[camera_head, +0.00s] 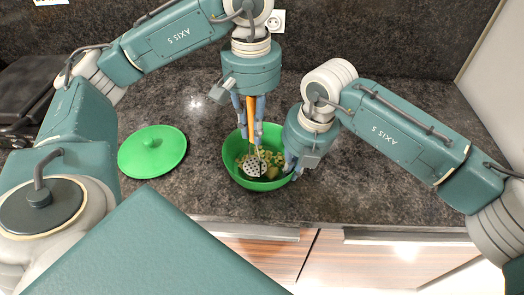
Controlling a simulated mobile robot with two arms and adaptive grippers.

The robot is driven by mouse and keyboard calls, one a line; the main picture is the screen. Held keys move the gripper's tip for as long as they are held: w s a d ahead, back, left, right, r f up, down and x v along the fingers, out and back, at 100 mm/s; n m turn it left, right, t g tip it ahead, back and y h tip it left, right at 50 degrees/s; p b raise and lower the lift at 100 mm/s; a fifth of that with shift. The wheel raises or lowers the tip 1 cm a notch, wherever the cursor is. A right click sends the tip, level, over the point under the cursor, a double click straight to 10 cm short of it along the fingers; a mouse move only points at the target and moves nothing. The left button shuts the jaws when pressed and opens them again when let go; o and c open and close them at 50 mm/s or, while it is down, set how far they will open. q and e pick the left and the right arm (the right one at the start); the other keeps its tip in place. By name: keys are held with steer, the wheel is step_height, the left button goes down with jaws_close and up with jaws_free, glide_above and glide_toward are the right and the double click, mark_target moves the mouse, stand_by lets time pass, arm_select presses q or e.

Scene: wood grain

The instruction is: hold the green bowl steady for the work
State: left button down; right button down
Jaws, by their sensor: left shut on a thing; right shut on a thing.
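The green bowl (232,157) stands on the dark countertop near its front edge, with small yellow-green pieces (268,158) inside. My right gripper (293,168) is at the bowl's right rim and shut on it. My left gripper (251,130) is above the bowl, pointing down, shut on the orange handle of a slotted spoon (254,166). The spoon's round perforated head is inside the bowl, among the pieces. My grippers and the spoon hide part of the bowl's rim and contents.
A green lid (153,151) with a knob lies on the countertop (190,105) left of the bowl. A dark appliance (22,95) stands at the far left. A wall socket (276,20) is behind. Cabinet drawers (390,255) are below the front edge.

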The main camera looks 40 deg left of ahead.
arm_select(q)
steer(key=shift+f, duration=1.45)
steer(key=shift+f, duration=0.1)
steer(key=shift+s+f, duration=0.1)
steer(key=shift+f, duration=0.15)
stand_by(0.7)
steer(key=shift+r, duration=1.85)
steer(key=shift+d, duration=0.1)
steer(key=w+d, duration=0.1)
steer(key=w+d+r, duration=0.1)
steer(key=d, duration=0.1)
steer(key=shift+w, duration=0.3)
